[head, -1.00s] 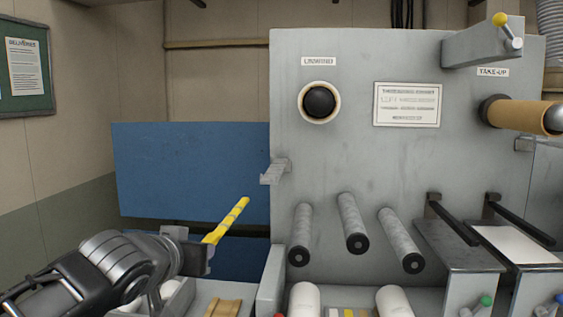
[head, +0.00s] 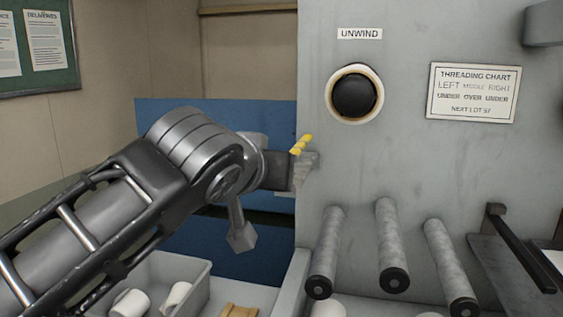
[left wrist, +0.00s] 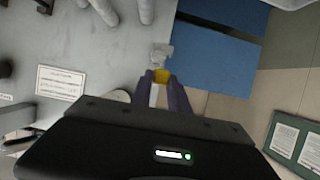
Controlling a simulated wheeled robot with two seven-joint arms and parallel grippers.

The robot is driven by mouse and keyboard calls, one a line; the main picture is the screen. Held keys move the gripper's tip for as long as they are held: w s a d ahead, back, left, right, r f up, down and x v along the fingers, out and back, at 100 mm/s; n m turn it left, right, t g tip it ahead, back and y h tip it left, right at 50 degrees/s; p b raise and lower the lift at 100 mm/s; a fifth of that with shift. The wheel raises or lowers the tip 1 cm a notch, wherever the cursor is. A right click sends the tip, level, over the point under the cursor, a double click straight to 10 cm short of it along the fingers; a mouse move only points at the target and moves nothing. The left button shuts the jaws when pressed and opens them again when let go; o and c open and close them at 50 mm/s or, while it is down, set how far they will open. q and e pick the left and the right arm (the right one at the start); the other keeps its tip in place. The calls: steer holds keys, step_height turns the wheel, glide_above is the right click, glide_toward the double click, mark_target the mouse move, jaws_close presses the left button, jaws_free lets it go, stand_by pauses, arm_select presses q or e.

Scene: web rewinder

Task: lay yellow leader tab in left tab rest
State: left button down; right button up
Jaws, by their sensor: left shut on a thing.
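The yellow leader tab (head: 301,145), a thin yellow strip with darker bands, is held by my left gripper (head: 285,172). The tab's end shows above the left tab rest (head: 306,168), a small grey bracket at the machine panel's left edge. In the head view my wrist hides the rest of the tab and part of the bracket. In the left wrist view the yellow tab (left wrist: 162,76) lies between the two fingers, and the grey tab rest (left wrist: 162,53) is just beyond the fingertips. I cannot tell whether tab and rest touch. My right gripper is out of view.
The grey panel carries the unwind hub (head: 354,94), the threading chart (head: 473,92) and three grey rollers (head: 391,245) below. A grey bin (head: 190,280) with white rolls stands low at left. A blue panel (head: 180,225) is behind my arm.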

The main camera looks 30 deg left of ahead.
arm_select(q)
steer(key=shift+s+f+b, duration=0.15)
steer(key=shift+f+b, duration=1.35)
steer(key=shift+f, duration=0.75)
steer(key=c, duration=1.2)
jaws_free()
steer(key=shift+s, duration=0.1)
steer(key=b+v, duration=0.1)
steer(key=v, duration=0.6)
steer(key=shift+s+d, duration=0.15)
steer(key=shift+s, duration=0.1)
